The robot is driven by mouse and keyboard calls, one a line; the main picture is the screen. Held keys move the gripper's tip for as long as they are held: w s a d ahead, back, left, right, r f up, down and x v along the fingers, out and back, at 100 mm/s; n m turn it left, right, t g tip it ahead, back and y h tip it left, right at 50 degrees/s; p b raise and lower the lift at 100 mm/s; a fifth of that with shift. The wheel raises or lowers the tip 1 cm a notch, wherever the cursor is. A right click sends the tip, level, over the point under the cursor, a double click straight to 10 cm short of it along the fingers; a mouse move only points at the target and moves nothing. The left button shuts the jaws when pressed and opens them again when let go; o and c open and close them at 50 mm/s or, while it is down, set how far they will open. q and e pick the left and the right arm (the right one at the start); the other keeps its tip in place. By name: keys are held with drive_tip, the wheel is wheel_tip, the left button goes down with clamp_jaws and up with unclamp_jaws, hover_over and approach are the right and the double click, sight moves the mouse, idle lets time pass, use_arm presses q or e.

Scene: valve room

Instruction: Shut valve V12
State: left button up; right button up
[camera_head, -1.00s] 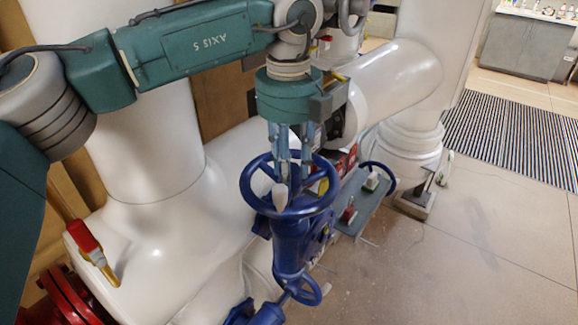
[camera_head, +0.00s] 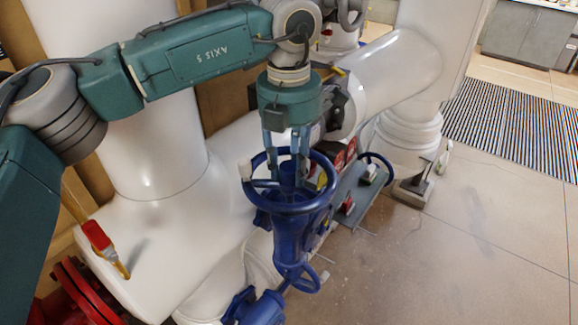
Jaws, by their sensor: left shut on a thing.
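A blue valve (camera_head: 292,236) with a round blue handwheel (camera_head: 288,210) stands in the middle of the head view. I can read no V12 label on it. My right gripper is not in view.
Large white pipes (camera_head: 165,235) lie behind and left of the valve. A red-handled lever (camera_head: 98,236) and a red flange (camera_head: 75,295) are at the lower left. A grey bench (camera_head: 362,190) with small items stands right of the valve.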

use_arm(q)
drive_tip(key=m, duration=0.1)
drive_tip(key=f+m, duration=0.1)
drive_tip(key=m, duration=0.1)
drive_tip(key=m+p, duration=0.1)
drive_tip(key=m, duration=0.1)
drive_tip(key=shift+s+f, duration=0.15)
drive_tip(key=shift+s, duration=0.2)
drive_tip(key=m, duration=0.4)
drive_tip(key=shift+f, duration=0.15)
drive_tip(key=o, duration=1.3)
drive_tip(key=shift+d, duration=0.1)
drive_tip(key=shift+w, duration=0.1)
drive_tip(key=shift+w+p, duration=0.1)
drive_tip(key=shift+p, duration=0.2)
